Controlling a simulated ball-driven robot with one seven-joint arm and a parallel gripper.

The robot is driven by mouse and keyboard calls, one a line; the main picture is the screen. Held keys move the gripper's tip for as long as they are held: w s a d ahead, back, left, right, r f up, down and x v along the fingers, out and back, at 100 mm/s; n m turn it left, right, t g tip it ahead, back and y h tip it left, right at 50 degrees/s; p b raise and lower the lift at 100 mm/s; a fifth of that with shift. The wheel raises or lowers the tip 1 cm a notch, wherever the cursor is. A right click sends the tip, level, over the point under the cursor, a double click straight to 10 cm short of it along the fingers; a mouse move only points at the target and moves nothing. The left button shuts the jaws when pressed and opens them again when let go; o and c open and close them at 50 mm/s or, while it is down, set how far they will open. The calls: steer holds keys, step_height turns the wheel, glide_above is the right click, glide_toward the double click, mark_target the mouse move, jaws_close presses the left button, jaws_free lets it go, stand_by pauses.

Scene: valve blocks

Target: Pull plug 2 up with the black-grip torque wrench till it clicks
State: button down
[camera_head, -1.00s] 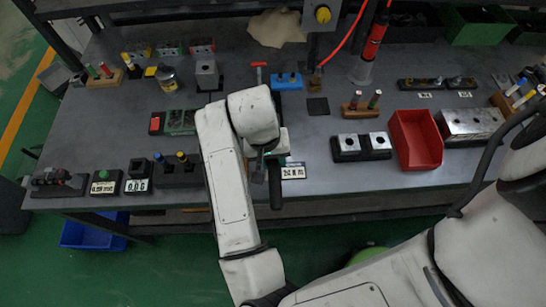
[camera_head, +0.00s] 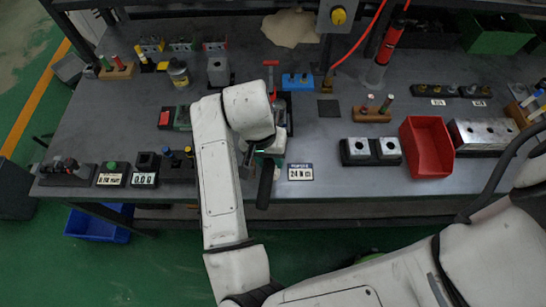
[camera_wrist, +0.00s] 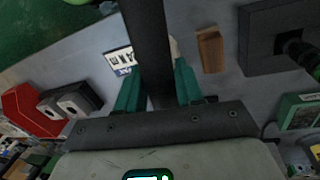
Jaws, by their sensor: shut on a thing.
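My gripper (camera_wrist: 158,90) is shut on a black bar, the black-grip torque wrench (camera_wrist: 150,35), between its teal fingers. In the head view the dark grip (camera_head: 266,186) sticks out below my gripper (camera_head: 268,148), near the front edge of the bench. My arm hides the wrench's head, and I cannot tell what it touches. A label reading 24 N m (camera_head: 299,172) lies just right of the grip. I cannot pick out plug 2.
A red-handled tool (camera_head: 270,72) stands behind my gripper.

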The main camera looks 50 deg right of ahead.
stand_by(0.3)
steer(key=shift+w+a+m+b, duration=0.25)
steer(key=shift+w+m, duration=0.2)
steer(key=shift+w, duration=0.15)
steer(key=shift+w+a+m+b, duration=0.15)
steer(key=shift+w+a+m, duration=0.1)
steer(key=shift+w+m, duration=0.3)
steer(key=shift+w, duration=0.1)
steer(key=shift+w+a, duration=0.15)
steer(key=shift+w, duration=0.15)
steer(key=shift+w+a+m+y+b, duration=0.15)
steer(key=shift+w+m+b, duration=0.1)
steer(key=shift+w+m, duration=0.25)
steer(key=shift+w+a+m+y+b, duration=0.1)
steer(key=shift+w+m+y+b, duration=0.1)
steer(key=shift+w+m, duration=0.25)
steer(key=shift+w+a+m+b, duration=0.1)
steer(key=shift+w+m+b, duration=0.4)
steer(key=shift+w+m, duration=0.6)
steer(key=shift+r+n, duration=0.1)
steer(key=shift+n, duration=0.25)
